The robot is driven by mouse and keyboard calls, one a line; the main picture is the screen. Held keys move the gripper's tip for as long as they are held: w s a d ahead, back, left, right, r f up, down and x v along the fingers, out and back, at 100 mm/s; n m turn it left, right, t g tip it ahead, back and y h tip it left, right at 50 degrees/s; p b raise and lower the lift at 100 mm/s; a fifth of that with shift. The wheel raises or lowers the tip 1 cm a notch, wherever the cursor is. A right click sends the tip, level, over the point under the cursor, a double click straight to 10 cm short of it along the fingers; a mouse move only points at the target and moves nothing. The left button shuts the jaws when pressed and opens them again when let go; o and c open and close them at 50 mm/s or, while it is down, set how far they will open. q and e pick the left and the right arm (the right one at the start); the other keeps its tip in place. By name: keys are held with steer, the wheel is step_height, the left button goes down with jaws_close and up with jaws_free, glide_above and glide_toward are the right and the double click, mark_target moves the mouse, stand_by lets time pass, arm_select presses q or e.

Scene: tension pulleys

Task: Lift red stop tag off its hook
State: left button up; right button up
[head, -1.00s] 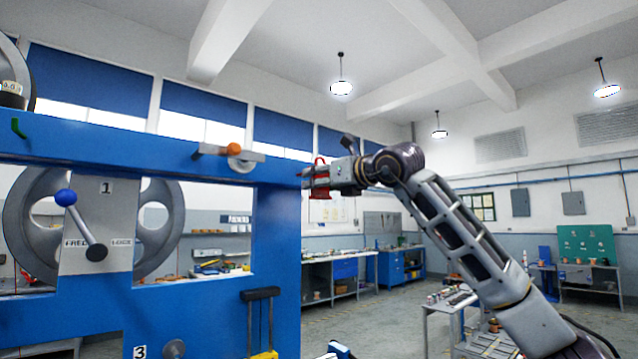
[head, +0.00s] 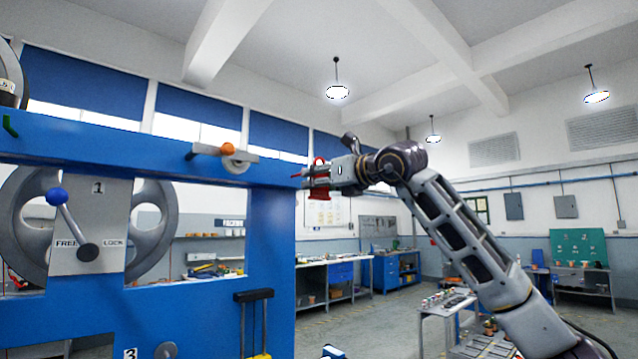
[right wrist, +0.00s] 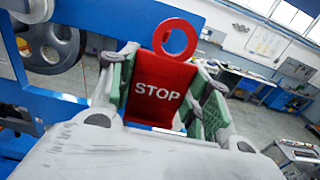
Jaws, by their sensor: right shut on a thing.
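The red stop tag (right wrist: 159,92), lettered STOP with a red ring (right wrist: 175,38) on top, sits between the green-padded fingers of my right gripper (right wrist: 166,95). In the head view the tag (head: 319,190) is a small red piece at the tip of my right gripper (head: 318,178), just right of the blue frame's upper right end. The gripper is shut on the tag. The hook cannot be made out clearly, and I cannot tell whether the ring is still around it. My left gripper is not in view.
The blue frame (head: 272,230) fills the left side, with a grey wheel (head: 150,225), a blue-knobbed lever (head: 70,215) and an orange-knobbed part (head: 228,150). Workbenches (head: 325,272) stand behind. Free air lies right of the frame around my right arm.

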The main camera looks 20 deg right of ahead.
steer(key=shift+b+v, duration=0.45)
steer(key=shift+v, duration=0.55)
steer(key=shift+r, duration=0.25)
stand_by(0.8)
